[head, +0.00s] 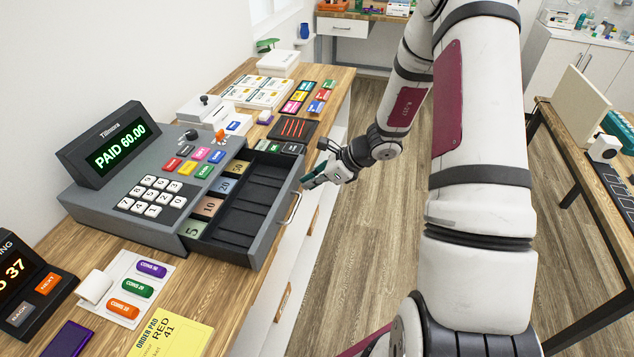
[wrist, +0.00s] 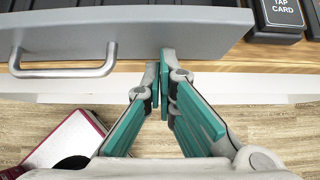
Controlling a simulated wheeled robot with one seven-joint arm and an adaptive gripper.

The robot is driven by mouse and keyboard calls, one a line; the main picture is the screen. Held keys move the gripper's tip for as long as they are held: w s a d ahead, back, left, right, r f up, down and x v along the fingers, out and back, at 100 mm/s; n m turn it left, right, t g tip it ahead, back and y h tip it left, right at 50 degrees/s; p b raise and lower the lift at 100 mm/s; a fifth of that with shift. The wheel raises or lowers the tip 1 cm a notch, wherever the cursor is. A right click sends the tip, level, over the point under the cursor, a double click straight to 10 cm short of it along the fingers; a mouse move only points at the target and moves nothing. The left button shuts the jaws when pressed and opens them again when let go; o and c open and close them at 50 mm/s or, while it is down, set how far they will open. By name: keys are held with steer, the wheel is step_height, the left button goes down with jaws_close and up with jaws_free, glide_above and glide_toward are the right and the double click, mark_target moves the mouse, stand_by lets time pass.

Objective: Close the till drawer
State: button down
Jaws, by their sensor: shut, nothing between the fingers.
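The grey till (head: 150,180) stands on the wooden counter with its display reading PAID 60.00. Its drawer (head: 262,247) is pulled out, showing dark compartments and coloured notes marked 5, 10 and 20 near the till body. A metal handle (head: 292,208) is on the drawer front; the handle (wrist: 65,70) also shows in the wrist view, left of my fingers. My gripper (head: 306,180) is shut and empty, at the drawer front's far end. In the wrist view my gripper (wrist: 163,78) has its teal fingers together at the drawer front (wrist: 135,30); I cannot tell whether they touch it.
A card reader (wrist: 284,14) lies beside the drawer on the counter. A dark tray with red lines (head: 292,129) is behind it. Coin rolls (head: 138,288) and a yellow order pad (head: 175,335) lie on the near counter. The floor (head: 350,250) right of the counter is clear.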

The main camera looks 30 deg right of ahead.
mark_target(247, 171)
steer(key=w+a+b, duration=0.5)
steer(key=w+a, duration=0.7)
steer(key=shift+w+a+b, duration=0.2)
steer(key=shift+a+b, duration=0.05)
steer(key=shift+b, duration=0.05)
steer(key=shift+r, duration=0.1)
